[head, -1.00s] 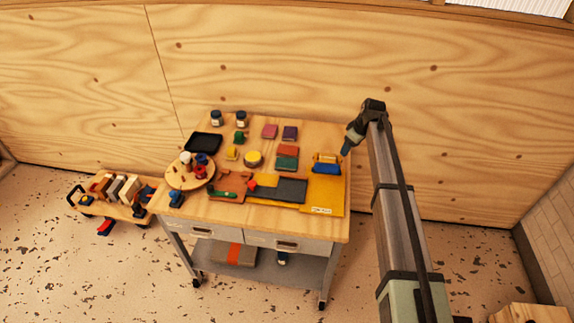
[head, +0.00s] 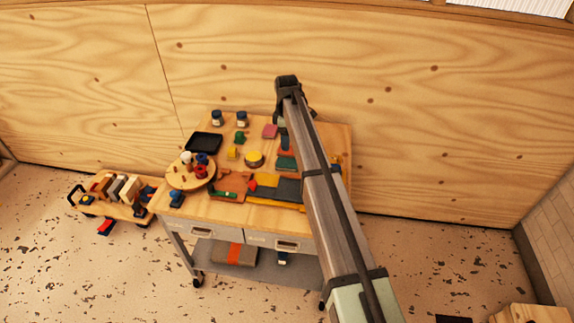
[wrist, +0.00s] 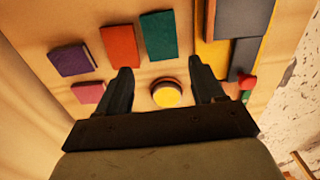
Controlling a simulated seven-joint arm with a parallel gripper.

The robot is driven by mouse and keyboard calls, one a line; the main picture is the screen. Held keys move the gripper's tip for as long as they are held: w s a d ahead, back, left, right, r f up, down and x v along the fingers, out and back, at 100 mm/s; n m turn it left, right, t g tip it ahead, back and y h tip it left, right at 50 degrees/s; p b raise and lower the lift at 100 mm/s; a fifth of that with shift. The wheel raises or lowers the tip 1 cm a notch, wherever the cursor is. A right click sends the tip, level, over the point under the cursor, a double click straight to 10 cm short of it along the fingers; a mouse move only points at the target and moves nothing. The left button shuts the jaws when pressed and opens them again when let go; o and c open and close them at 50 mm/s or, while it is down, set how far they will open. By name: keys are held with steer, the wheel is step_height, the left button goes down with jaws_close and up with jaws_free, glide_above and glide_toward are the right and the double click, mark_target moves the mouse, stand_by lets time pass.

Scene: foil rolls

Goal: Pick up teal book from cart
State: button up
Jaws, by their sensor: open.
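The teal book (head: 286,163) lies flat on the wooden top of the cart (head: 226,206), partly beside my arm in the head view. In the wrist view the teal book (wrist: 159,36) lies ahead of my fingertips, slightly apart from the orange book (wrist: 120,46) on its left. My gripper (head: 284,146) is above the cart near the books. In the wrist view my gripper (wrist: 160,68) is open, with nothing held between its fingers. The orange book is mostly hidden behind my gripper in the head view.
A round yellow-topped object (wrist: 166,95) lies near the books. A purple book (wrist: 72,59) and a pink book (wrist: 88,93) are close by. A grey slab (wrist: 243,58) lies to the right. A black tray (head: 204,143) and a round wooden board (head: 176,180) are at left.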

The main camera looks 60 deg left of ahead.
mark_target(287, 163)
step_height(287, 163, down, 11)
steer(key=shift+d+f, duration=0.1)
steer(key=c, duration=0.7)
stand_by(0.5)
